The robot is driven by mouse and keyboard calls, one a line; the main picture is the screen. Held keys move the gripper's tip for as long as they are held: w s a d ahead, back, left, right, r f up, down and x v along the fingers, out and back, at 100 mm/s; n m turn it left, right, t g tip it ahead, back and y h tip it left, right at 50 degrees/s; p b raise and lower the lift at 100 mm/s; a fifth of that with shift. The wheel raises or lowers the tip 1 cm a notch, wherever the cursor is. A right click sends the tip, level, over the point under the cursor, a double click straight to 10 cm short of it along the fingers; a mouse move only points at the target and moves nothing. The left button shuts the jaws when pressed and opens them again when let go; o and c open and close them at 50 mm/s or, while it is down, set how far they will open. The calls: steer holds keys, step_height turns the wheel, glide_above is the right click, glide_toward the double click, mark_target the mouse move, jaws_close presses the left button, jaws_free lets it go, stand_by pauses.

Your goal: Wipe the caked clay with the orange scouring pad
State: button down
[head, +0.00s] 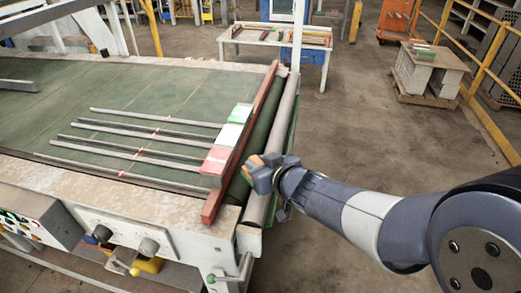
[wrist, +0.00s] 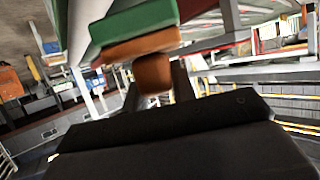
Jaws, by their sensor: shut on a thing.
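My gripper (head: 262,172) is at the right end of the conveyor, over or beside its end roller; the exact gap cannot be told. It is shut on a small orange-brown piece, which I take to be the orange scouring pad (head: 254,163). In the wrist view the orange pad (wrist: 152,73) shows beyond the dark gripper body, with an orange band and a green slab above it. Whether these are one piece is unclear. I cannot make out the caked clay in either view; the gripper may hide part of the surface.
The green conveyor bed (head: 150,85) carries several long metal bars. A red rail (head: 245,140) and a pale roller (head: 272,150) run along its right end. A table (head: 275,38) and a pallet with blocks (head: 428,70) stand farther back. The floor between is clear.

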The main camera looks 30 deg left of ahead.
steer(key=shift+r+p, duration=0.75)
steer(key=shift+r, duration=0.5)
steer(key=w+d+f+m+t+h+b, duration=0.1)
steer(key=w+d+f+m+t+h, duration=0.15)
steer(key=w+d+f, duration=0.45)
steer(key=w+d+f+m+t+h+b, duration=0.1)
steer(key=w+d+f+m+t+h, duration=0.3)
steer(key=d, duration=0.6)
steer(key=d+f+m+h+b, duration=0.1)
steer(key=d+f, duration=0.4)
steer(key=d, duration=0.6)
steer(key=d+f+m+h+b, duration=0.1)
steer(key=d+f+m+h, duration=0.3)
steer(key=d, duration=0.7)
steer(key=shift+s+f, duration=0.45)
steer(key=shift+f, duration=0.1)
